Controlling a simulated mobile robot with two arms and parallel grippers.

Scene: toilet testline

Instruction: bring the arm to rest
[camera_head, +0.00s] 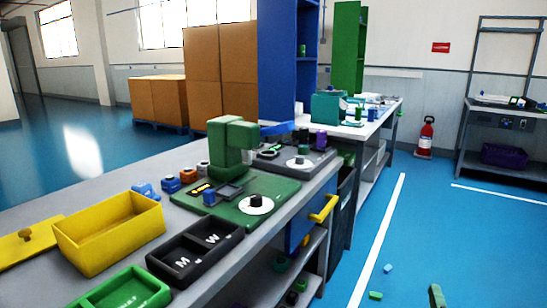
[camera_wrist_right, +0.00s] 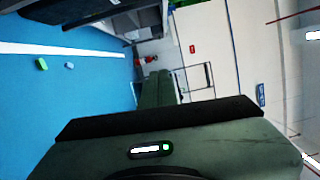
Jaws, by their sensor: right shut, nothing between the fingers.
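My right gripper (camera_head: 437,296) shows only as a small green tip at the bottom edge of the head view, right of the white floor line, over the blue floor. In the right wrist view its green fingers (camera_wrist_right: 160,88) are together with nothing between them, beyond the dark edge of my green gripper body. The rest of the right arm is out of the head view. My left gripper is not in view.
A workbench (camera_head: 95,180) on the left carries a yellow bin (camera_head: 110,235), a black tray (camera_head: 196,252) and a green press (camera_head: 232,140). Small green (camera_head: 375,295) and blue (camera_head: 388,268) blocks lie on the floor. A fire extinguisher (camera_head: 425,137) stands farther back. The right floor is mostly clear.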

